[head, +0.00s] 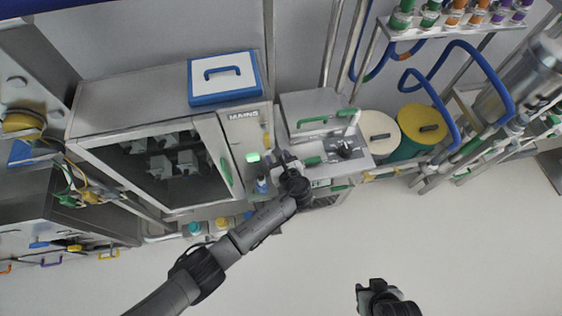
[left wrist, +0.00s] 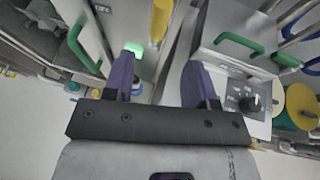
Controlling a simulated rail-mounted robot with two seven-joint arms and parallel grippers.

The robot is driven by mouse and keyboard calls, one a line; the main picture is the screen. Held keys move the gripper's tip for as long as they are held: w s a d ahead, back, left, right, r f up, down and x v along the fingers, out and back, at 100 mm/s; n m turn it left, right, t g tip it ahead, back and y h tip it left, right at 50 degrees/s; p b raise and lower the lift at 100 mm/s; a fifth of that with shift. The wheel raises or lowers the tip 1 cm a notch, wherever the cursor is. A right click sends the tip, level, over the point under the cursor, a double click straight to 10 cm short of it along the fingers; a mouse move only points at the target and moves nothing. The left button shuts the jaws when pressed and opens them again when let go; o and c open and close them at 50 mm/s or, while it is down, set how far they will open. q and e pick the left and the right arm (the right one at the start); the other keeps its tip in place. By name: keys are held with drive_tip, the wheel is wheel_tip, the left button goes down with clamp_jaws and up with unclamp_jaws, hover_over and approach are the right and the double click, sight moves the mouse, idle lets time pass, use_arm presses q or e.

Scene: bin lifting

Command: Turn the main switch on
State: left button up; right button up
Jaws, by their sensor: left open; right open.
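The panel marked MAINS (head: 243,114) is on the front of the steel cabinet, right of its glass door. A green-lit element (head: 252,157) glows low on this panel and also shows in the left wrist view (left wrist: 134,48). A yellow cylindrical part (left wrist: 161,20) stands above and between my left fingers in the left wrist view; I cannot tell whether it is the main switch. My left gripper (head: 279,161), with purple fingers, is open and empty close to the panel's lower right. My right gripper (head: 369,287) is open, low in the head view, far from the panel.
A steel unit with a black rotary knob (head: 344,149) and green handles stands right of the panel. A cream drum (head: 378,127) and a yellow-lidded drum (head: 421,118) stand further right. A blue-edged box (head: 224,78) sits on the cabinet. The floor (head: 450,235) is clear.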

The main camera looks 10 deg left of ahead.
use_arm(q)
drive_tip(key=shift+v, duration=1.3)
